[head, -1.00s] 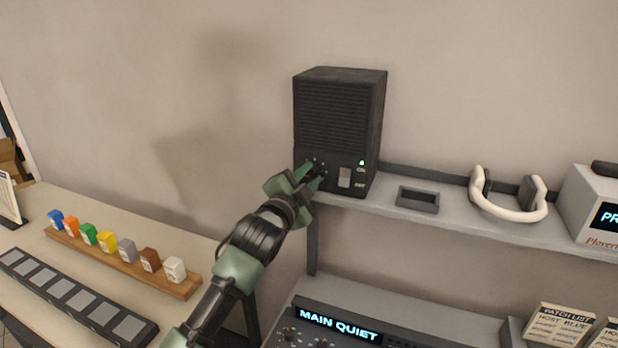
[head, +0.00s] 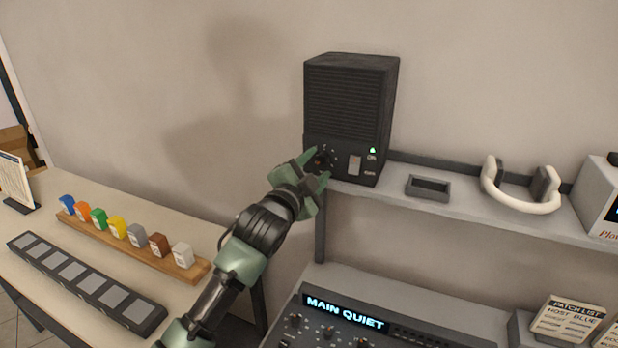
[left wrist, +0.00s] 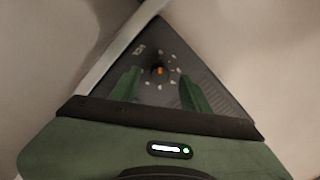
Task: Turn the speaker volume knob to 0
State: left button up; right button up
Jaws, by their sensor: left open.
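The black speaker (head: 348,105) stands on the grey shelf, with a green lit lamp and a light switch (head: 354,165) on its lower front. Its volume knob (head: 322,160) is dark and sits at the lower left of the front. In the left wrist view the knob (left wrist: 158,70) shows an orange mark and a ring of pale marks around it. My left gripper (head: 315,168) is open in front of the knob, its green fingers on either side and apart from it in the wrist view. My right gripper is not in view.
The shelf (head: 460,220) also holds a small dark tray (head: 429,188) and white headphones (head: 520,200). A console with a "MAIN QUIET" display (head: 345,313) lies below. A table at left bears coloured blocks on a wooden rack (head: 190,268).

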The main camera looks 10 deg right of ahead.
pick_arm(q)
jog(key=b+v, duration=0.2)
jog(key=v, duration=0.4)
jog(key=shift+a+f, duration=0.1)
